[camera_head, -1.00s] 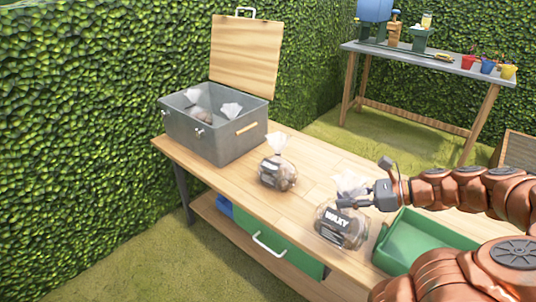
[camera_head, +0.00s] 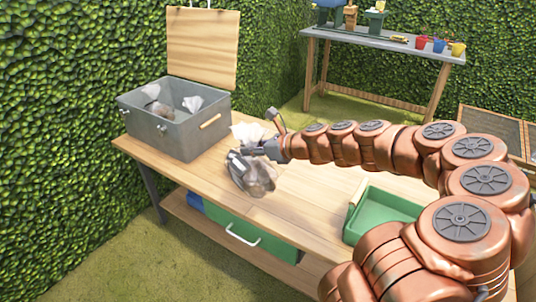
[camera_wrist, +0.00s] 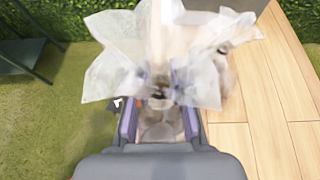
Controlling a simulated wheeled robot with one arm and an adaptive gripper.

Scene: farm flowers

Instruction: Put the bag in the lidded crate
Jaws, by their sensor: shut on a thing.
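My gripper (camera_head: 268,150) is shut on a clear bag with dark contents (camera_head: 252,178). The bag hangs tilted over the table's left part, to the right of and in front of the crate. In the wrist view, the bag's pale, splayed top (camera_wrist: 115,60) sticks out beyond the fingers (camera_wrist: 158,118). The grey lidded crate (camera_head: 176,140) stands at the table's left end with its wooden lid (camera_head: 203,48) raised. White-topped bags show inside the crate. A second bag stands on the table, mostly hidden behind the held one; part of it shows in the wrist view (camera_wrist: 228,75).
A green tray (camera_head: 385,210) sits on the wooden table to the right, below my arm. A green drawer or bin with a handle (camera_head: 240,232) is under the tabletop. A hedge (camera_head: 60,120) stands close behind the crate. A separate bench (camera_head: 385,45) holds pots.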

